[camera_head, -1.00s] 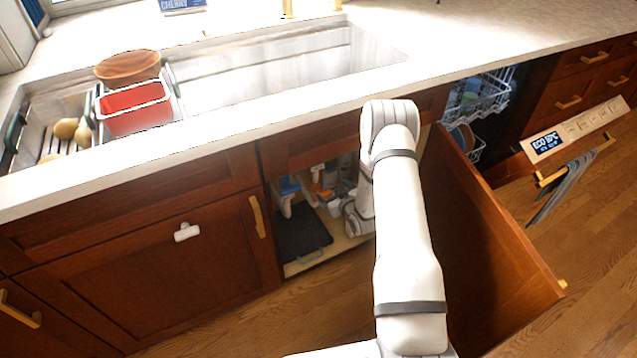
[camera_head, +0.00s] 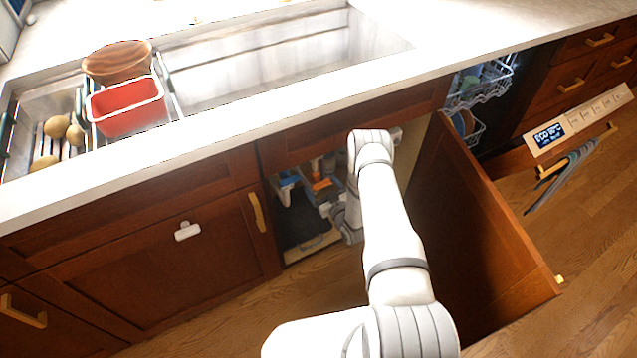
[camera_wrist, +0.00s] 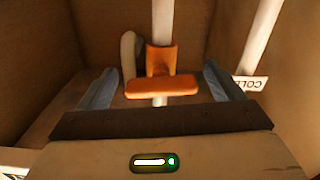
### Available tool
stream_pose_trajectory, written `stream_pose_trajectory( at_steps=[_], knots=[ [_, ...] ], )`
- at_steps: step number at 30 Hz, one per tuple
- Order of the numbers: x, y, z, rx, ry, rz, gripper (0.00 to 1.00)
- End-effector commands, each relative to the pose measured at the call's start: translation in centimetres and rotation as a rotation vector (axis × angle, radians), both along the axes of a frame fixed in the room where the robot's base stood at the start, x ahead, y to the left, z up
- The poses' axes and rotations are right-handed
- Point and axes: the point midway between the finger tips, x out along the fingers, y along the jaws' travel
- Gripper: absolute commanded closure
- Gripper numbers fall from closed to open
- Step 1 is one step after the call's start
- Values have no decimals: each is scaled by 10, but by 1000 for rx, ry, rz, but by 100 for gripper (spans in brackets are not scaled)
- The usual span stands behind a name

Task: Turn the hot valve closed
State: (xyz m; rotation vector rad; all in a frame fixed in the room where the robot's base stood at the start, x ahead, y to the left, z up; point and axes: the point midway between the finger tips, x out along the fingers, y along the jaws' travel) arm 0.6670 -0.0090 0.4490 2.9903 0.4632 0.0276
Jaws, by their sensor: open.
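An orange valve handle (camera_wrist: 162,88) sits on a white vertical pipe (camera_wrist: 162,22) in the wrist view. Its bar lies crosswise to the pipe. I see no "hot" label on it. My gripper (camera_wrist: 159,70) is open, with one grey finger on each side of the handle and gaps between. I cannot tell whether the fingertips reach as deep as the handle.
A second white pipe (camera_wrist: 260,35) with a label starting "COL" (camera_wrist: 250,83) stands at right. Cabinet walls are close on both sides. In the head view, the open cabinet door (camera_head: 475,235) stands right of my arm, and bottles (camera_head: 290,184) crowd the cabinet's left.

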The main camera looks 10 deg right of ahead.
Motion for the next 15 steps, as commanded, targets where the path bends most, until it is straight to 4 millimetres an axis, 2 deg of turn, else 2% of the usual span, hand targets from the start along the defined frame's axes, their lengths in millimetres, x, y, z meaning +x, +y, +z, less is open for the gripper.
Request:
stream_pose_trajectory(
  at_steps=[6, 15],
  knots=[
    [19, 7, 0, 0, -1, 2, 13],
    [21, 8, 0, 0, 0, 2, 14]
  ],
)
